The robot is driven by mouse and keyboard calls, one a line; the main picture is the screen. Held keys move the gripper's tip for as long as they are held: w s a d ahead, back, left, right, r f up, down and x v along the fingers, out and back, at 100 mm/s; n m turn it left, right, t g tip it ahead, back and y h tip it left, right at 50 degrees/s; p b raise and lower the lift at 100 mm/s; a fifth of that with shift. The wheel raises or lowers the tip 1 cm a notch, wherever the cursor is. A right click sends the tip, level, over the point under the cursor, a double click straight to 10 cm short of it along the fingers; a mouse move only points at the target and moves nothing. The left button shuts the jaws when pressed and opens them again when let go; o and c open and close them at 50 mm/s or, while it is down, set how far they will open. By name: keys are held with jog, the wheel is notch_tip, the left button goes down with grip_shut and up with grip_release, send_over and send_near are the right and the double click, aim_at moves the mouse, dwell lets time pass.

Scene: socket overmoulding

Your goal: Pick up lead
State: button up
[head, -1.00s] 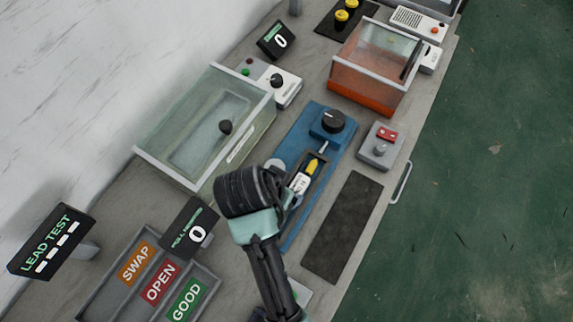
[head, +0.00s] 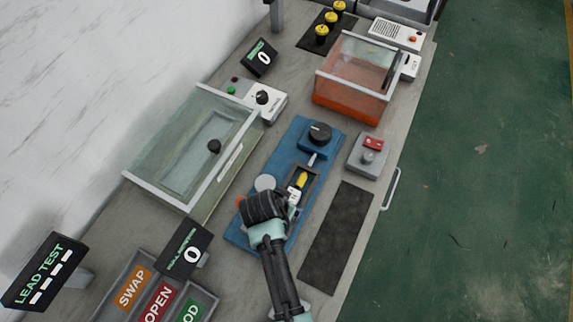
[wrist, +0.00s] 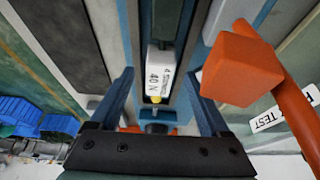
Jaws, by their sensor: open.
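In the head view my gripper (head: 288,212) is over the near part of the blue fixture (head: 287,150). A white block marked "40 N" (wrist: 158,72) with a small yellow tip lies in the fixture slot, ahead of the fingers. In the head view a yellow piece (head: 302,180) lies in that slot. I cannot clearly single out the lead; my gripper hides part of the fixture.
An orange block on an orange bar (wrist: 230,68) stands close beside the right finger. A clear-lidded box (head: 165,185) is left of the fixture, a dark mat (head: 337,238) right. The SWAP, OPEN and GOOD tray (head: 128,262) is at lower left.

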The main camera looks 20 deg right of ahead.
jog(key=shift+d+f, duration=0.15)
jog(key=shift+f, duration=0.3)
grip_shut()
jog(key=shift+w, duration=0.1)
jog(key=shift+r, duration=0.1)
